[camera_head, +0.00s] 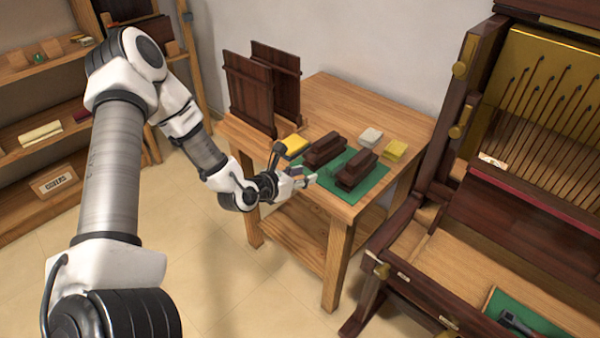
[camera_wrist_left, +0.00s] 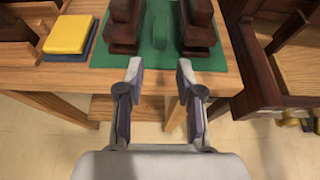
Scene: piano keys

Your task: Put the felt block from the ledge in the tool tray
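A green block (camera_wrist_left: 152,30), which looks like felt, stands on a green mat (camera_wrist_left: 104,55) between two dark wooden pieces in the left wrist view. In the head view I cannot make it out clearly. My left gripper (camera_wrist_left: 159,70) is open and empty, at the front edge of the table with its fingers pointing toward the block but apart from it. It also shows in the head view (camera_head: 309,179). A green-lined tray (camera_head: 549,322) with a dark tool in it, perhaps the tool tray, lies at the lower right in the piano. My right gripper is not in view.
Dark wooden pieces (camera_head: 325,150) flank the block closely. The open piano (camera_head: 530,200) stands at the right.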

